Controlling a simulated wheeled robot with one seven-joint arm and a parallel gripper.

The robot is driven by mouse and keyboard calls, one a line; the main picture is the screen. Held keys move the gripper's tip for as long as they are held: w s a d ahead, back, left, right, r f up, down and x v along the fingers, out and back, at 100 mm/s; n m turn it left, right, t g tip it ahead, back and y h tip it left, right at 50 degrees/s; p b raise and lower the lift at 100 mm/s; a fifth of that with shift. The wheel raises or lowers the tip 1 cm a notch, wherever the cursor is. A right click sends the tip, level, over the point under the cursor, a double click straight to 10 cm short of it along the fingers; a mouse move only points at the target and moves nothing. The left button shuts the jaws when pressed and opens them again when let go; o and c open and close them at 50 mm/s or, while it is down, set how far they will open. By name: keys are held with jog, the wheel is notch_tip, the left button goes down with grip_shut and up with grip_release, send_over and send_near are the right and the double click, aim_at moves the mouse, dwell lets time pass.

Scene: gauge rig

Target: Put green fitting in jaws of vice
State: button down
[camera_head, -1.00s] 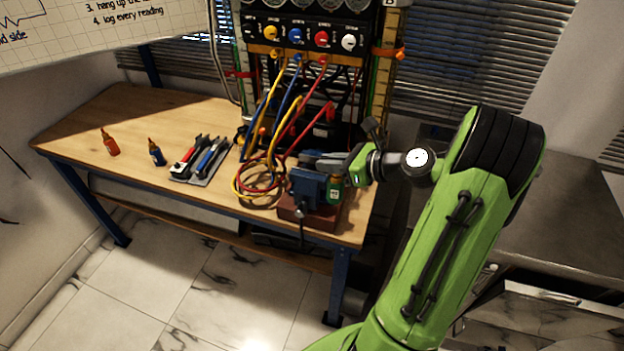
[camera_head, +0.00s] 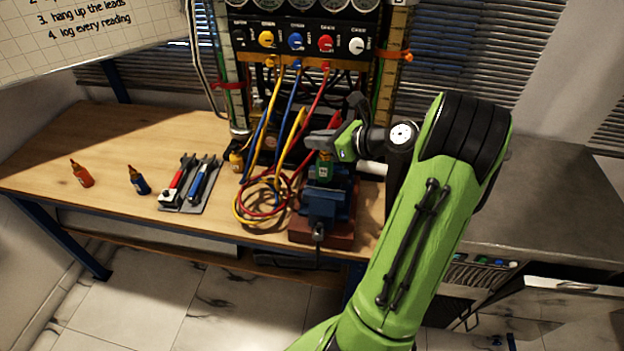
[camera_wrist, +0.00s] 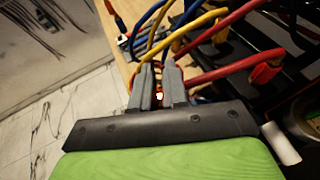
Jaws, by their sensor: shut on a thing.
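The green fitting (camera_head: 324,167) is a small upright bottle-like piece with an orange-brown top, in the head view. My gripper (camera_head: 321,140) is shut on its top end and holds it upright at the blue vice (camera_head: 325,207). The fitting overlaps the far part of the vice in the picture; I cannot tell whether its lower end is between the jaws or above them. In the wrist view my gripper (camera_wrist: 158,92) shows its grey fingers close together, with a small orange and white patch between them; the fitting is mostly hidden there.
Yellow, blue and red leads (camera_head: 262,200) lie coiled left of the vice and hang from the gauge panel (camera_head: 300,45) behind. A tool tray (camera_head: 191,185), a blue bottle (camera_head: 139,180) and an orange bottle (camera_head: 82,174) stand further left on the bench (camera_head: 110,140).

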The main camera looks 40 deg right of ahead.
aim_at(323, 152)
jog(key=f, duration=0.2)
jog(key=s+f, duration=0.1)
jog(key=shift+d+f+b, duration=0.15)
jog(key=shift+d+b, duration=0.1)
jog(key=shift+b, duration=0.15)
jog(key=f, duration=0.1)
jog(key=f+b, duration=0.1)
jog(key=f, duration=0.2)
jog(key=shift+w+a, duration=0.15)
jog(key=shift+w, duration=0.1)
jog(key=shift+s+r, duration=0.1)
jog(key=shift+r, duration=0.1)
jog(key=c, duration=1.5)
grip_release()
jog(key=shift+f, duration=0.2)
jog(key=shift+c, duration=0.2)
jog(key=o, duration=0.4)
jog(key=shift+r, duration=0.1)
